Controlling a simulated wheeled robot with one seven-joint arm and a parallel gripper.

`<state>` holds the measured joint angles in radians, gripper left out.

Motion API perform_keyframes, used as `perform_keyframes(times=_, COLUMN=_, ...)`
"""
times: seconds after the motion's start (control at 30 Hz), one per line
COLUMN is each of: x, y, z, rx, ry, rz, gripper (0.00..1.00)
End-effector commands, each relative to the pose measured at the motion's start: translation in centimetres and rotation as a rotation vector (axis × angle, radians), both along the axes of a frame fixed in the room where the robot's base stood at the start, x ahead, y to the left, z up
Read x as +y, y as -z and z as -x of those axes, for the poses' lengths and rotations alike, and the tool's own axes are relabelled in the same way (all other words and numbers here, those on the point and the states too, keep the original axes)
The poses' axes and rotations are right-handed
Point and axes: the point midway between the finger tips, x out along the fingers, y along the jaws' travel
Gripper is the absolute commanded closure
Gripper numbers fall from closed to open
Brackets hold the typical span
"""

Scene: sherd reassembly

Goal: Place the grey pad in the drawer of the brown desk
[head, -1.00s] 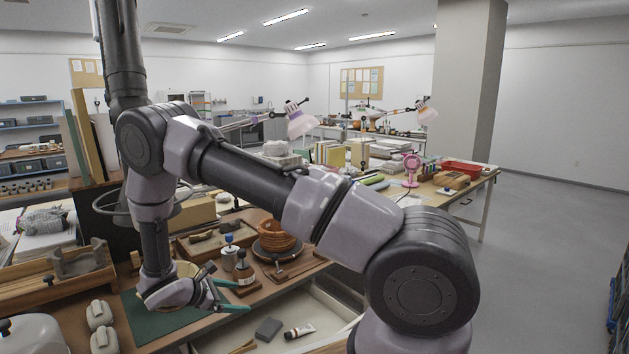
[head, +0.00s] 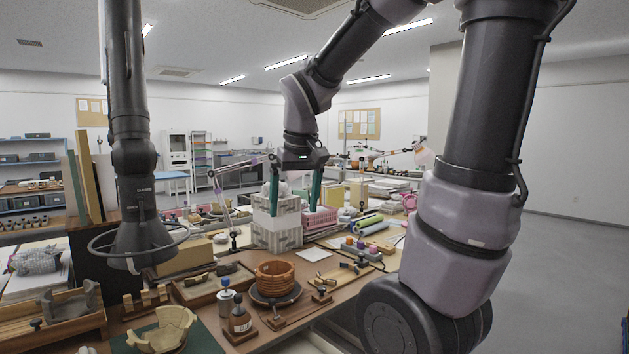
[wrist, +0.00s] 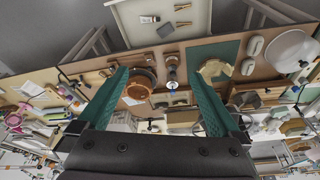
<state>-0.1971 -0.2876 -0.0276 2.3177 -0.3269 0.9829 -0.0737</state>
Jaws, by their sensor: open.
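The grey pad (wrist: 166,30) is a small dark grey block lying inside the open cream drawer (wrist: 210,14), seen at the top of the wrist view. The drawer sticks out from the front of the brown desk (head: 345,296); in the head view only a sliver of it shows at the bottom edge. My gripper (head: 295,207) is raised above the desk, its two green fingers wide apart and pointing down. It is open, with nothing between the fingers (wrist: 160,76), and is well away from the pad.
A tube (wrist: 150,19) and wooden pieces (wrist: 183,24) share the drawer. On the desk stand a terracotta bowl (head: 276,277), a glue bottle (head: 239,321), a sherd vessel (head: 165,331) on a green mat and a lamp. A patterned box (head: 277,222) stands behind.

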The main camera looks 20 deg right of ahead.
Motion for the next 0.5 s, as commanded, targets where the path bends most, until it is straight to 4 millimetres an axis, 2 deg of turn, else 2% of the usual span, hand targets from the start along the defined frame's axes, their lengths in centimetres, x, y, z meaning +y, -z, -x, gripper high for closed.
perform_keyframes(times=0.03, x=-0.5, y=-1.5, z=1.6, rx=-0.054, ry=0.058, rz=-0.054, gripper=0.0)
perform_keyframes(times=0.2, x=-1.0, y=-4.4, z=5.7, rx=-0.192, ry=0.212, rz=-0.211, gripper=0.0)
perform_keyframes(times=0.33, x=-1.0, y=-5.5, z=7.7, rx=-0.264, ry=0.283, rz=-0.288, gripper=0.0)
perform_keyframes(times=0.5, x=-0.9, y=-6.0, z=8.8, rx=-0.302, ry=0.32, rz=-0.331, gripper=0.0)
